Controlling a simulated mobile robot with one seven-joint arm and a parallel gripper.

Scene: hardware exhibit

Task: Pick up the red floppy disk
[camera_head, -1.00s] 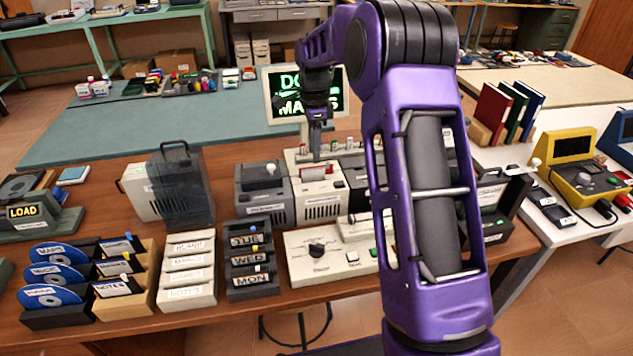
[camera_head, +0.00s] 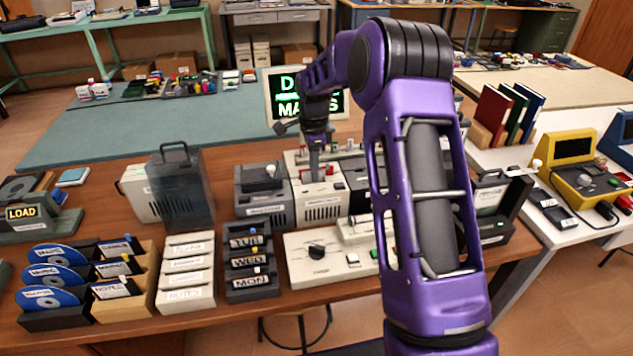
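The red floppy disk (camera_head: 329,171) sticks up from the top of a white drive unit (camera_head: 322,198) in the middle of the wooden bench. Only a little red shows, as my gripper covers most of it. My gripper (camera_head: 314,176) points straight down, with its fingertips at the disk's top edge. Whether the fingers touch the disk or are closed on it is too small to tell.
A dark drive (camera_head: 264,190) stands left of the white unit, and a white control panel (camera_head: 325,262) lies in front. A monitor (camera_head: 306,94) stands behind. Labelled disk racks (camera_head: 186,275) fill the front left. A smoky cover (camera_head: 181,187) stands at left.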

